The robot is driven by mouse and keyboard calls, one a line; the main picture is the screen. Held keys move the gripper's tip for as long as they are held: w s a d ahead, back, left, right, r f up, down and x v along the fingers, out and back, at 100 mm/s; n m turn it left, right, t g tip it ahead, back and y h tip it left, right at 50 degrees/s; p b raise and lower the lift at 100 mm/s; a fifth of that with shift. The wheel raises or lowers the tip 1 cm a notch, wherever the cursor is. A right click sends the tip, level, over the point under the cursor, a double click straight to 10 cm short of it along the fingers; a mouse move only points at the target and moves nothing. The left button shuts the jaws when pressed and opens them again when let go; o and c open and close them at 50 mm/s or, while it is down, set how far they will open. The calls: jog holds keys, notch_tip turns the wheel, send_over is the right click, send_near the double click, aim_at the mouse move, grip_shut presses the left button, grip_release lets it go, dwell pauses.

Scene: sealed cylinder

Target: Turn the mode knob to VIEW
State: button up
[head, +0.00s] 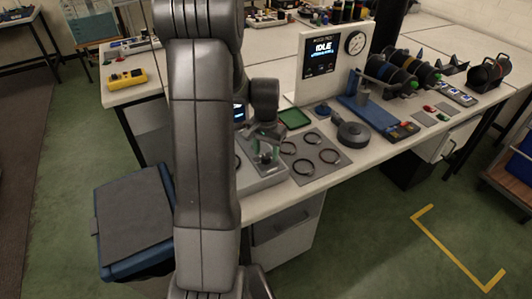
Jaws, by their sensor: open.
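My arm crosses the left middle of the head view. My gripper (264,152) is open and points down over a low grey box (270,181) at the front edge of the bench. Greenish and dark shapes show at the fingertips. I cannot tell whether they are part of the gripper or a knob, nor whether the fingers touch anything. No mode knob or VIEW label can be made out; the arm hides much of the box. A small lit screen (239,113) shows partly behind the arm. A white upright panel has a dark display (322,54) reading IDLE.
A gauge (355,43) sits on the panel. Right of the gripper are a grey mat with several dark rings (303,166), a green tray (294,118), a round dark lidded part (353,135) and a blue fixture (376,115). A blue bin (130,226) stands below left.

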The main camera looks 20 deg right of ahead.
jog(key=shift+f, duration=0.65)
jog(key=c, duration=1)
